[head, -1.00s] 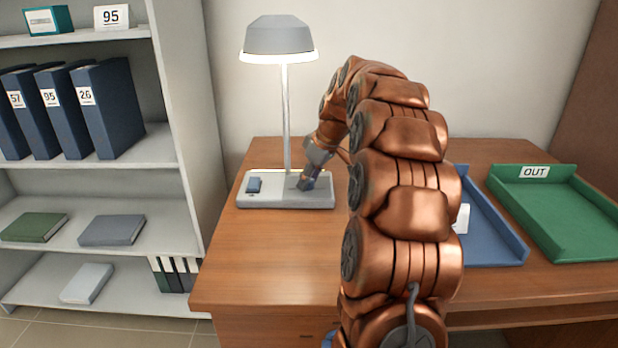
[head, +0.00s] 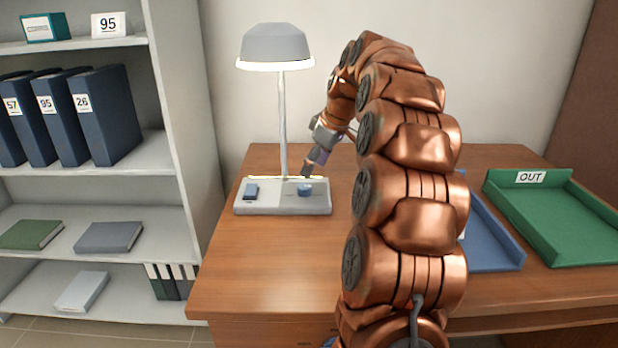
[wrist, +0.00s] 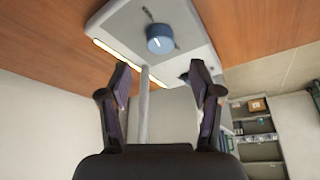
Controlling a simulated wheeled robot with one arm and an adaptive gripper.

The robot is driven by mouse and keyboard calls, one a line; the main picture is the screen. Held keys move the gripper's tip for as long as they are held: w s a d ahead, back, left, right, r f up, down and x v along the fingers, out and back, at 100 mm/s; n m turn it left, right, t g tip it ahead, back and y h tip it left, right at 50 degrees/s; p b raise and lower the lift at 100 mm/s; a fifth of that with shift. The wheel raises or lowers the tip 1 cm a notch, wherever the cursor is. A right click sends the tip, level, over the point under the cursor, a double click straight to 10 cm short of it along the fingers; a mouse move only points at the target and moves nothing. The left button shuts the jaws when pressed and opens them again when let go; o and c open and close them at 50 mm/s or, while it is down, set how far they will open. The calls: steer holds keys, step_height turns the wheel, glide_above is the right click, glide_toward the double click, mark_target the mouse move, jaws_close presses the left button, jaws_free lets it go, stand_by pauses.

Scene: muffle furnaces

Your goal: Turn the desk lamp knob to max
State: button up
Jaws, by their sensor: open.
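The desk lamp (head: 277,45) stands lit on the desk, with its grey shade above a thin post and a pale flat base (head: 270,209). In the wrist view the knob (wrist: 160,39) shows a white pointer line and lies beyond the fingertips. My gripper (wrist: 160,80) is open with nothing between its fingers. In the head view my gripper (head: 309,170) is just above and behind the knob, apart from it.
A blue tray (head: 490,240) and a green tray marked OUT (head: 560,218) lie on the right of the desk. A shelf with binders (head: 105,112) stands at the left. The front left of the desk (head: 270,265) is clear.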

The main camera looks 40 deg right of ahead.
steer(key=shift+v, duration=2.4)
